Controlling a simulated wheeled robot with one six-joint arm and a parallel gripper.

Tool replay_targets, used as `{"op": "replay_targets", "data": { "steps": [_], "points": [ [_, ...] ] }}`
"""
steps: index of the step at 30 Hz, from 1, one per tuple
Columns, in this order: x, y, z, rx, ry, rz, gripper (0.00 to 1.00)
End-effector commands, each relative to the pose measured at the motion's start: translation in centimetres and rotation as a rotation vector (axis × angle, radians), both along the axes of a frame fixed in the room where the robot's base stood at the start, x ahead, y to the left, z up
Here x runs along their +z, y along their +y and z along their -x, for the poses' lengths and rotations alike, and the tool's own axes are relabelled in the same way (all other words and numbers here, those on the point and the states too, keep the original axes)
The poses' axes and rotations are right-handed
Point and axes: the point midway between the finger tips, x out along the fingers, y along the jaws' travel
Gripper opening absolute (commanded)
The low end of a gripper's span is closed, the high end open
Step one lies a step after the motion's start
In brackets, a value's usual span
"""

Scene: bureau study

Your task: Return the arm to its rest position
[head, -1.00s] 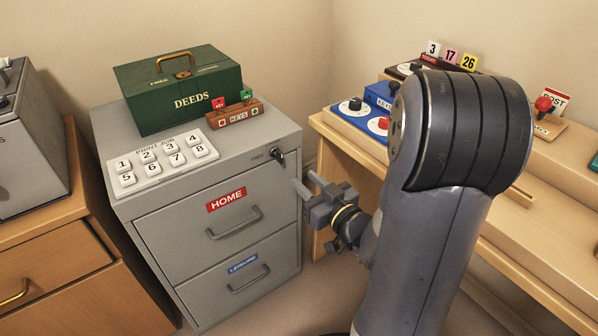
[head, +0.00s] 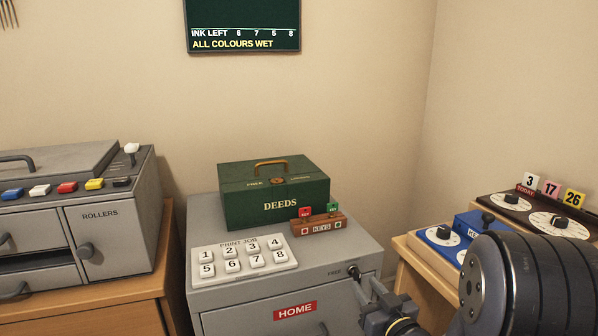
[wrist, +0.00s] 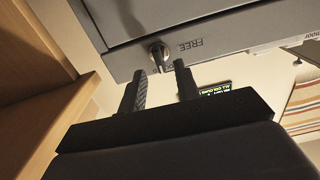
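My arm stands at the lower right of the head view, and my gripper (head: 371,286) shows in part at the bottom edge, close to the front of the grey filing cabinet (head: 230,300). The lock (head: 354,272) also shows in the head view. The lower part of my arm is out of the picture.
A green deeds box (head: 250,207), a keys rack (head: 318,227) and a print job pad (head: 232,262) are on the cabinet. A desk (head: 425,278) with dials is close at the right. A grey roller machine (head: 110,235) stands left.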

Motion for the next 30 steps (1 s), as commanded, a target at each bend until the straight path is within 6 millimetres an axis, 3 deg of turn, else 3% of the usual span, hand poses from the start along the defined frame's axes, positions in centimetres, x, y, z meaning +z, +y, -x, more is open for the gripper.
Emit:
{"op": "replay_targets", "data": {
  "steps": [7,26,30],
  "points": [
    [-0.1,1.2,-3.3,0.002,-0.001,0.000,0.31],
    [0.0,1.0,-3.2,-0.001,-0.008,0.026,0.31],
    [0.1,0.4,-1.6,-0.005,0.001,-0.001,0.31]
  ]
}}
